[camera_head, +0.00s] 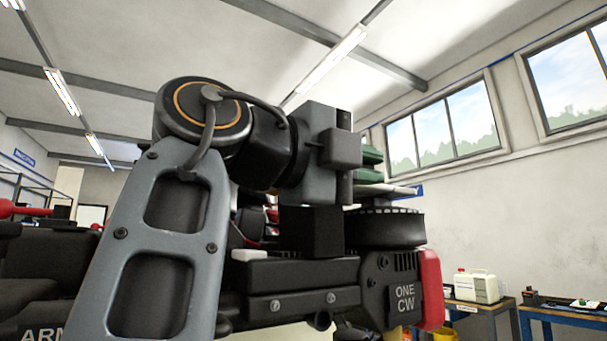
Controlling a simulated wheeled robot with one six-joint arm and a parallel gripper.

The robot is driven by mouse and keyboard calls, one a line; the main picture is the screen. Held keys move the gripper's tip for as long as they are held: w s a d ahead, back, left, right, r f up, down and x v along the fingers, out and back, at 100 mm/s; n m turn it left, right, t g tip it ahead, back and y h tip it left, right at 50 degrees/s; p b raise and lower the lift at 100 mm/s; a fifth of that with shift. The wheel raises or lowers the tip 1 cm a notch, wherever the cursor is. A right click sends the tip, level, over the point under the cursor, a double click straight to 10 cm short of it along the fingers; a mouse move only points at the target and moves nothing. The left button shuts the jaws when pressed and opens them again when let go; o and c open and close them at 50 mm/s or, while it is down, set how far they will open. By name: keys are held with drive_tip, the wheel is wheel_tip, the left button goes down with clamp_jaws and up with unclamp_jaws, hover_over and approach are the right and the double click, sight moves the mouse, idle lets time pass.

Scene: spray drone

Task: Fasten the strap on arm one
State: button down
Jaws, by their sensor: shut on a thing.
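Arm one of the drone shows a motor pod with a label reading "ONE CW" (405,299) and a red end cap (431,290). A round black ribbed motor (385,227) sits on top, with a pale flat piece (388,190) above it. My gripper (322,150) is over the inboard side of the motor, seen from behind. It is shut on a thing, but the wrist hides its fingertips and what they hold. A black block (312,232) stands below it on the drone arm. I cannot make out the strap or its fastening.
A small white block (249,255) lies on the dark drone arm. Dark drone parts (45,265) fill the lower left. A white jug (477,286) stands on a bench at the right, with another bench (565,310) beside it. The space above is clear.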

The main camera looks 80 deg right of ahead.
drive_tip(key=shift+d+f, duration=0.1)
drive_tip(key=shift+f, duration=0.2)
drive_tip(key=c, duration=1.1)
unclamp_jaws()
drive_tip(key=shift+w+r, duration=0.1)
drive_tip(key=shift+w, duration=0.05)
drive_tip(key=shift+p+v, duration=0.45)
drive_tip(key=shift+v, duration=6.35)
